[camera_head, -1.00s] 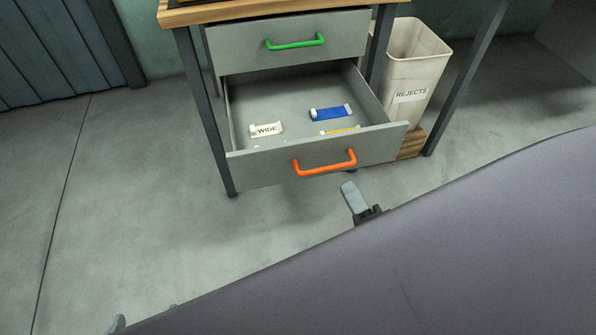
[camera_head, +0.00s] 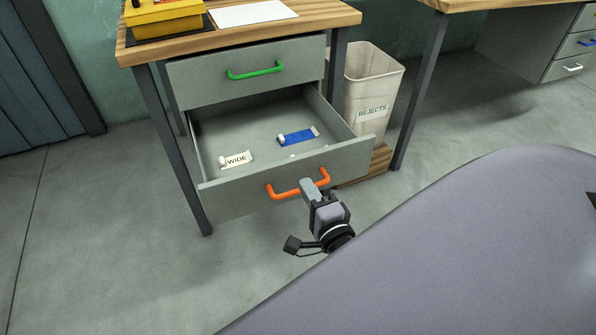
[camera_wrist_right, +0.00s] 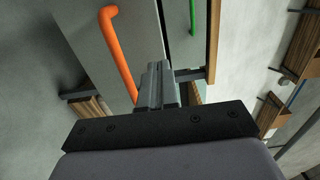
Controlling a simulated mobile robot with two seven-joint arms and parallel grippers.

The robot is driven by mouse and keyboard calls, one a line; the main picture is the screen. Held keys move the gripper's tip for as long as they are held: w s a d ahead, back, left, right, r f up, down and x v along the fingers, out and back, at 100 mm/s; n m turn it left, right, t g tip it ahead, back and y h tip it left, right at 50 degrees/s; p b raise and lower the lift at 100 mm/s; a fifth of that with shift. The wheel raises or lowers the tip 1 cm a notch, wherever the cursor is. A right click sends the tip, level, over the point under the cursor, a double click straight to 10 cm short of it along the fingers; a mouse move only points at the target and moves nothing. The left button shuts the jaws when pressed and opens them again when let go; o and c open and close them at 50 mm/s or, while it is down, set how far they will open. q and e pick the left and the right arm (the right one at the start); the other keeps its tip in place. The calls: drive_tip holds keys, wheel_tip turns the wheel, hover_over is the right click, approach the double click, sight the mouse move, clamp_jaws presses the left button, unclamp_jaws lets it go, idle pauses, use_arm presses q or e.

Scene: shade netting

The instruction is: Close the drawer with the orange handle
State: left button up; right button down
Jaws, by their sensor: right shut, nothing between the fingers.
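The grey drawer (camera_head: 235,193) with the orange handle (camera_head: 298,186) stands pulled out below the closed drawer with the green handle (camera_head: 255,71). Inside it lie a white item marked WIDE (camera_head: 236,160) and a blue item (camera_head: 297,137). My right gripper (camera_head: 308,185) is shut and empty at the drawer front, overlapping the right part of the orange handle in the head view. In the right wrist view, its closed fingers (camera_wrist_right: 158,75) lie beside the orange handle (camera_wrist_right: 121,52); I cannot tell whether they touch the front. My left gripper is not in view.
A wooden-topped bench (camera_head: 330,17) holds the drawers, with a yellow box (camera_head: 165,18) and white sheet (camera_head: 252,13) on top. A REJECTS bin (camera_head: 372,85) stands right of the drawers on a wooden base. Another bench with drawers (camera_head: 570,45) is farther right. Floor ahead is clear.

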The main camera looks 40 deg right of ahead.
sight(293, 164)
drive_tip(key=x, duration=0.4)
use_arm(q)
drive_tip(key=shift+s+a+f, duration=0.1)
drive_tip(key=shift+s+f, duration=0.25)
use_arm(e)
drive_tip(key=shift+x, duration=0.85)
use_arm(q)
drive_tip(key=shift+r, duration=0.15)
